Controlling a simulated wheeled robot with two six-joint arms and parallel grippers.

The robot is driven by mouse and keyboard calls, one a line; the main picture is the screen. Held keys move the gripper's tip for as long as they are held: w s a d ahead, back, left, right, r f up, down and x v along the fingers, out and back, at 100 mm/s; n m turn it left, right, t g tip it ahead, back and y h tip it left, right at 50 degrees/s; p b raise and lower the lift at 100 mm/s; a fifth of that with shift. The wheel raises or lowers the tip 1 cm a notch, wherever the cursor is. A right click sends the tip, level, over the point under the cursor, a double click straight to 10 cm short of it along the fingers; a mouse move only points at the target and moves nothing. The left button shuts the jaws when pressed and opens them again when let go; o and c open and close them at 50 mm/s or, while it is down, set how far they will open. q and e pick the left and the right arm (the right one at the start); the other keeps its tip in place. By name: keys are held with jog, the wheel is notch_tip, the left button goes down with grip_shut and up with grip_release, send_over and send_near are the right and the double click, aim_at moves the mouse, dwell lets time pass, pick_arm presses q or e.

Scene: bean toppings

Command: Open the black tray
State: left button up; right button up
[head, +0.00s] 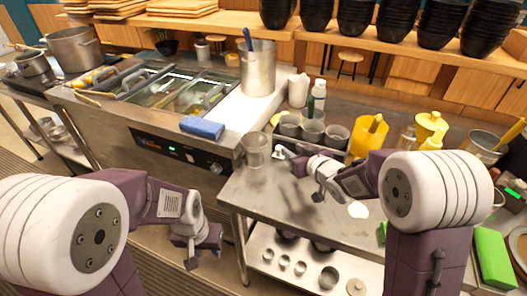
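A dark tray (338,152) holding three metal cups (312,132) sits on the steel counter in the head view. I cannot tell for sure whether it is the black tray of the task. My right gripper (300,172) is over the counter just in front of this tray, partly covering its front side. Its fingers look spread apart, with nothing between them. My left gripper (195,250) hangs low in front of the counters, away from the tray. Its fingers are too small and dark to tell whether they are open.
A metal cup (256,150) stands left of my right gripper. A yellow container (369,136) and bottles (318,97) stand around the tray. Stacked black bowls (356,15) line the shelf behind.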

aim_at(280, 147)
jog(key=shift+s+a+f, duration=0.1)
jog(key=shift+s+f, duration=0.1)
jog(key=shift+s, duration=0.3)
jog(key=shift+s+a+f, duration=0.1)
jog(key=shift+s+f, duration=0.05)
jog(key=shift+s, duration=0.3)
jog(key=x, duration=0.9)
jog(key=shift+w+d+f+b, duration=0.15)
jog(key=shift+w+f+b, duration=0.1)
jog(key=shift+b, duration=0.05)
jog(key=shift+c, duration=0.4)
jog(key=shift+s, duration=0.1)
grip_shut()
